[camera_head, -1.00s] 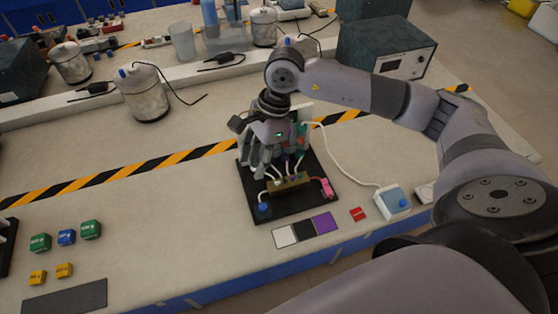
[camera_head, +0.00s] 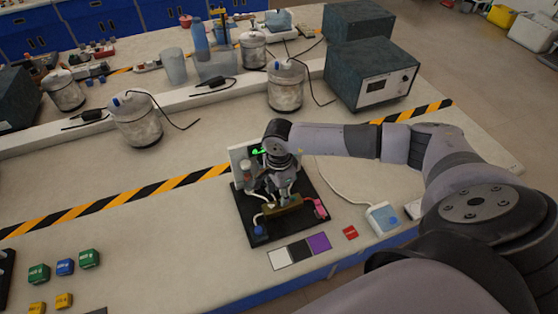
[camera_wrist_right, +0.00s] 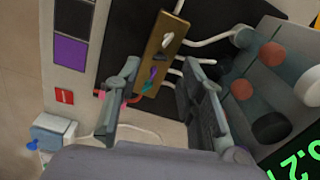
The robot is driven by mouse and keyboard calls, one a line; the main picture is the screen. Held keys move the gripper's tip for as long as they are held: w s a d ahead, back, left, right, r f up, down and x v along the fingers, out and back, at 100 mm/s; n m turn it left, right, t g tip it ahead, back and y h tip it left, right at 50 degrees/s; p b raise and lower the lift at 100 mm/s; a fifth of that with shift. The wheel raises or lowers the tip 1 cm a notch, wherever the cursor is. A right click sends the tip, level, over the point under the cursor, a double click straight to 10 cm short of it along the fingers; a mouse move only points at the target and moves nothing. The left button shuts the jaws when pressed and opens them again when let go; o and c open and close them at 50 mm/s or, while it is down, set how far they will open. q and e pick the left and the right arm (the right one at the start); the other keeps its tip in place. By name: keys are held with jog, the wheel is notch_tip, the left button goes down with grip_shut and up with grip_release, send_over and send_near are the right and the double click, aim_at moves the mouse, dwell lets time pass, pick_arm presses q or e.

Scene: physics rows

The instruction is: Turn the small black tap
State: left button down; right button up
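A brass bar (camera_wrist_right: 161,50) carries a row of small coloured taps. The small black tap (camera_wrist_right: 157,58) lies between a white tap (camera_wrist_right: 168,40) and a purple one (camera_wrist_right: 150,73). In the head view the bar (camera_head: 283,207) sits on a black base board (camera_head: 262,222), and my right gripper hides much of it. My right gripper (camera_head: 281,190) is over the bar. In the right wrist view its fingers (camera_wrist_right: 163,68) are wide apart, with the bar and black tap showing between and beyond the tips. Nothing is held. Contact cannot be told. My left gripper is out of view.
An upright panel with dark and red knobs (camera_wrist_right: 271,54) and a green display stands close beside my right gripper. White hoses run from the bar. A pink part (camera_head: 320,208), a blue-white box (camera_head: 382,218) and colour cards (camera_head: 319,243) lie nearby. The table's left is freer.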

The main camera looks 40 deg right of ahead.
aim_at(279, 201)
jog(key=shift+f+p, duration=0.3)
jog(key=shift+f, duration=1.6)
jog(key=shift+c, duration=0.4)
grip_shut()
